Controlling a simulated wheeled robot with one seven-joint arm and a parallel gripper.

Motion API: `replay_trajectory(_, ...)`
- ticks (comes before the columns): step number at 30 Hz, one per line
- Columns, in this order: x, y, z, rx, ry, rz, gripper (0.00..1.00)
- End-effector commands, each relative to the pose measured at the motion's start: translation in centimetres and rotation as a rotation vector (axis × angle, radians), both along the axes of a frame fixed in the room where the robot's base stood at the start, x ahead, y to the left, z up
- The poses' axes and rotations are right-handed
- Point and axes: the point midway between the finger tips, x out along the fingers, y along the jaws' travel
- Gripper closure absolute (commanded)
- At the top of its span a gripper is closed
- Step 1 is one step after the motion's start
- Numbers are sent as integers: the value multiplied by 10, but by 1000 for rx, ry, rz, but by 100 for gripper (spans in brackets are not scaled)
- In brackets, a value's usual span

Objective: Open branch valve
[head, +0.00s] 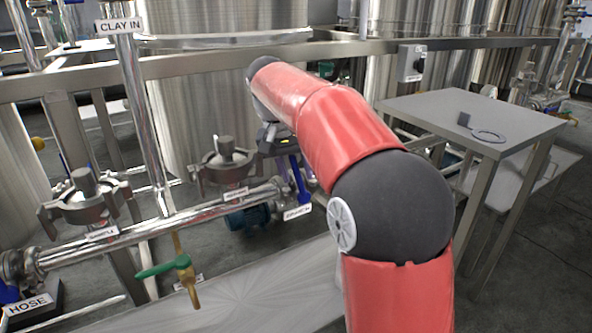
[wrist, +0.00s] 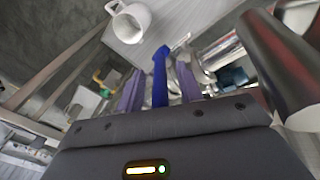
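A blue lever handle (head: 300,182) hangs from the steel pipe in the middle of the head view, just above a small white tag (head: 297,212) that I cannot read for sure. The blue lever also shows in the wrist view (wrist: 160,78), running between my two purplish fingers. My gripper (wrist: 159,88) is open, with a visible gap on each side of the lever. The valve body is partly hidden.
A green-handled valve (head: 165,268) hangs from the pipe at lower left. Two capped clamp fittings, one of them (head: 226,158) near my gripper, stand on the pipe line. A white mug-like vessel (wrist: 130,20) shows beyond the fingers. A grey table (head: 470,112) stands at right.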

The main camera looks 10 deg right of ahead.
Motion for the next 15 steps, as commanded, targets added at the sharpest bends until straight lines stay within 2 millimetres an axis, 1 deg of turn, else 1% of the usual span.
replay_trajectory(9,-3,13,51,1,-4,2,64)
replay_trajectory(12,-4,17,63,0,-3,2,64)
replay_trajectory(15,-6,19,70,0,-1,1,64)
